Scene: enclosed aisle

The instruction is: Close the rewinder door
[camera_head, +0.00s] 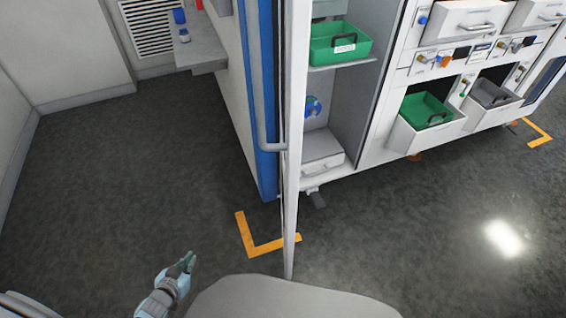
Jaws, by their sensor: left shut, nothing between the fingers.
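The rewinder door (297,120) stands open and shows nearly edge-on as a tall, thin white panel in the middle of the head view. A grey bar handle (263,132) is on its left side, in front of a blue upright. To the right of the door the open cabinet interior (335,110) shows. My left gripper (187,262) is at the lower left, shut and empty, above the dark floor. It is left of the door's lower edge and apart from it. My right gripper is not in view.
The cabinet holds a green bin (350,52) and a white box (322,150). More bins, such as a green one (418,112), sit in units to the right. A grey shelf (207,55) juts out at upper left. Dark floor (110,170) with a yellow corner mark (262,247) is clear.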

